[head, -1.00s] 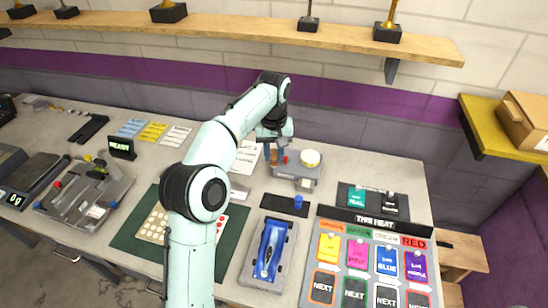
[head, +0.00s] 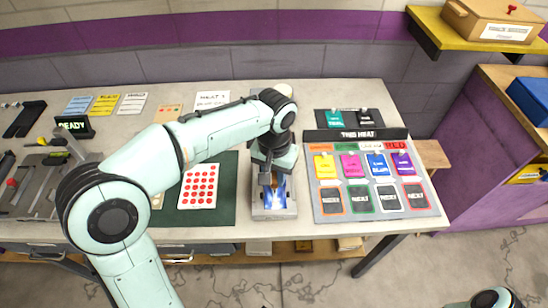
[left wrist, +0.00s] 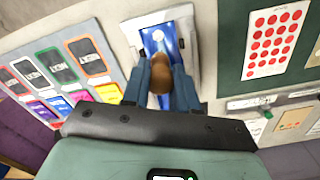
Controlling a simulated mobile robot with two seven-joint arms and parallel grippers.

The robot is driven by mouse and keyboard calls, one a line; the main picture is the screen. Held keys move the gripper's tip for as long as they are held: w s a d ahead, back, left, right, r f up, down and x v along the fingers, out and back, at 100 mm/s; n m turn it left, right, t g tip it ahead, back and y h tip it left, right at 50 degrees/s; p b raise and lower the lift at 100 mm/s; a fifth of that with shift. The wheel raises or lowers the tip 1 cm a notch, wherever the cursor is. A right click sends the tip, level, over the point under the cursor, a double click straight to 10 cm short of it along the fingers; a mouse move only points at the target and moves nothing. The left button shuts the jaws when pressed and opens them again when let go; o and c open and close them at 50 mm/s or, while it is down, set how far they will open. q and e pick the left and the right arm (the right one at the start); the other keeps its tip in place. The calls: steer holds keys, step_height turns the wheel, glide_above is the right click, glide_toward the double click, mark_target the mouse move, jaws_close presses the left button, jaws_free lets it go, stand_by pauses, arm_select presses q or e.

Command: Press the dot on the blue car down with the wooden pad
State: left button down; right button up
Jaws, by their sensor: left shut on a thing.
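The blue car (head: 280,192) lies in a grey cradle (head: 290,211) near the table's front edge, partly covered by my gripper. In the left wrist view the car (left wrist: 149,42) shows a pale round dot (left wrist: 158,36) on top. My left gripper (head: 267,184) points down over the car. It is shut on the brown wooden pad (left wrist: 165,78), which hangs between the fingers (left wrist: 161,80) and overlaps the car in the picture. I cannot tell whether the pad touches the car. My right gripper is out of view.
Right of the cradle is a board of coloured cards (head: 370,190). Left of it, a card of red dots (head: 199,186) lies on a dark green mat (head: 224,200). A READY sign (head: 75,126) stands farther left. The table's front edge is close to the cradle.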

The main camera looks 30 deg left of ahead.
mark_target(276, 187)
arm_select(q)
steer(key=shift+s+d+f, duration=0.3)
steer(key=shift+s, duration=0.1)
steer(key=shift+w+f+b, duration=0.1)
steer(key=shift+f+b, duration=0.55)
steer(key=shift+f, duration=0.15)
step_height(276, 187, down, 4)
steer(key=b, duration=0.3)
steer(key=shift+f, duration=0.1)
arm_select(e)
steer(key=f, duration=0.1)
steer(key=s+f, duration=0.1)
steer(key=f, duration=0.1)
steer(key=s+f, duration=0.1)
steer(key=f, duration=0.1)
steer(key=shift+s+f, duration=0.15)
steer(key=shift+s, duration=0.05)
arm_select(q)
steer(key=shift+f+b, duration=0.4)
steer(key=shift+b, duration=0.05)
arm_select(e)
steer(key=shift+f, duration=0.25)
arm_select(q)
steer(key=shift+f, duration=0.1)
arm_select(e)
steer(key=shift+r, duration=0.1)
